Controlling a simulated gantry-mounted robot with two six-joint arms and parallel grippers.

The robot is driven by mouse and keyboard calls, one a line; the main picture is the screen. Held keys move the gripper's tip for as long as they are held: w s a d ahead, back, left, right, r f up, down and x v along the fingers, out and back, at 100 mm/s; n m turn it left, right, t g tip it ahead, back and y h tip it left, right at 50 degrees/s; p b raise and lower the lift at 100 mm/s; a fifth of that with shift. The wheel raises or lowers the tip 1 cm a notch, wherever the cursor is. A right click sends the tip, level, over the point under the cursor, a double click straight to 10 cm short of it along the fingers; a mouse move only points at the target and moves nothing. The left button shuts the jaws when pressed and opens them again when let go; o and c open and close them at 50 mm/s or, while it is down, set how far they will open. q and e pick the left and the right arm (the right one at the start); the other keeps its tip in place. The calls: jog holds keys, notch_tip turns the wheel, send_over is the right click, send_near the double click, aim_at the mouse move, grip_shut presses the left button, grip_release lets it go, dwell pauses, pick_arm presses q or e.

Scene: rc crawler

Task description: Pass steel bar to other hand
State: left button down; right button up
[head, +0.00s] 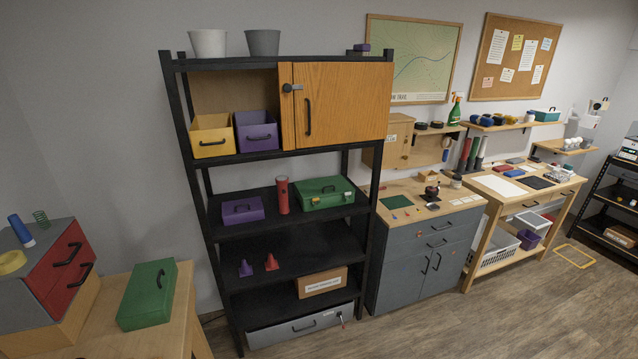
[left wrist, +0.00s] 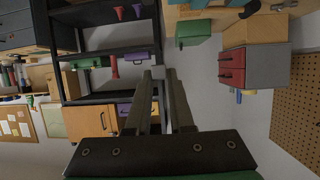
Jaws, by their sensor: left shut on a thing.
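In the left wrist view, the two long dark fingers of my left gripper (left wrist: 160,82) reach up from the bottom and are shut on a small light-grey piece, the steel bar (left wrist: 158,72). Only a short part of the bar shows at the fingertips; the rest is hidden or seen end-on. The bar is held in the air, with nothing seen touching it but the fingers. Neither gripper nor the bar shows in the head view. My right gripper is in no view.
A black shelf (head: 290,244) with boxes and a wooden door (head: 345,105) stands ahead. Left are a table with a green case (head: 147,295) and red drawers (head: 65,262). A grey cabinet (head: 425,250) and workbench stand right.

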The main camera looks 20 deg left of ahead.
pick_arm(q)
jog(key=w+d+f+m+t+h, duration=0.1)
jog(key=w+d+f+m+h, duration=0.3)
jog(key=d, duration=0.3)
jog(key=w+d+f+m+t+h, duration=0.2)
jog(key=w+d+f+m+h, duration=0.2)
jog(key=d, duration=0.4)
jog(key=shift+w+d+f+h, duration=0.25)
jog(key=shift+w+f+h, duration=0.15)
jog(key=shift+f, duration=0.5)
